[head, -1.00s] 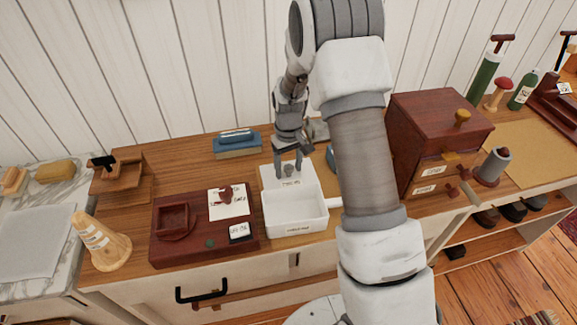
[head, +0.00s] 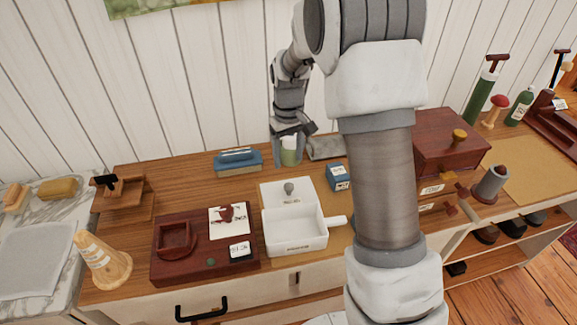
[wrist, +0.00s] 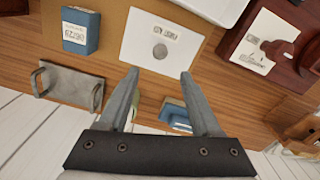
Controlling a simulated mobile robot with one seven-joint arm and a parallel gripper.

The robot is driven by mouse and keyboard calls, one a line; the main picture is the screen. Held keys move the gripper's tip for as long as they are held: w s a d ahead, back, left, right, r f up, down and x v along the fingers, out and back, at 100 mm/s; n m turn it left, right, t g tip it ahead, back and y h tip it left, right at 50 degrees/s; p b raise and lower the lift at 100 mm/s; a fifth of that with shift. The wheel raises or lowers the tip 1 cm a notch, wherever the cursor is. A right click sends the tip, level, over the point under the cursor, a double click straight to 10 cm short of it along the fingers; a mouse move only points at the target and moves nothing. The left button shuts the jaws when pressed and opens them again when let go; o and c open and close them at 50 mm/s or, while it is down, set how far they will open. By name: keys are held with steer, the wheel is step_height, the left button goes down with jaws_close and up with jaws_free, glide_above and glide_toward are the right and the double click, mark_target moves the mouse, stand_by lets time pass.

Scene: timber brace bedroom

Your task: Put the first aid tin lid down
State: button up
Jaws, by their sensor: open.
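The first aid tin lid (head: 272,193) is a white panel with a round grey knob. It lies on the wooden top directly behind the open white tin (head: 288,240), and I cannot tell whether they touch. The lid also shows in the wrist view (wrist: 143,48), knob up with its label readable, beyond my fingertips. My gripper (wrist: 157,76) is open and clear of the lid. In the head view my gripper (head: 290,140) is behind the lid, close to a pale green jar (head: 289,157) that partly overlaps it.
A blue box (head: 338,178) stands right of the lid and a grey handled tray (head: 325,148) lies behind. A blue item on books (head: 238,162) is back left. A dark red tray (head: 190,262) is left of the tin. A red cabinet (head: 440,140) stands right.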

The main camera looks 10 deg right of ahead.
steer(key=s+r+m+t, duration=0.1)
steer(key=s+r+t, duration=0.2)
steer(key=s+r, duration=1)
steer(key=s+r+m+t, duration=0.2)
steer(key=s+r, duration=0.3)
steer(key=s, duration=0.9)
steer(key=shift+s+r+t, duration=0.15)
steer(key=shift+r+t, duration=0.05)
steer(key=shift+t, duration=0.1)
step_height(320, 180, up, 2)
steer(key=shift+r+p, duration=0.2)
steer(key=shift+p, duration=1)
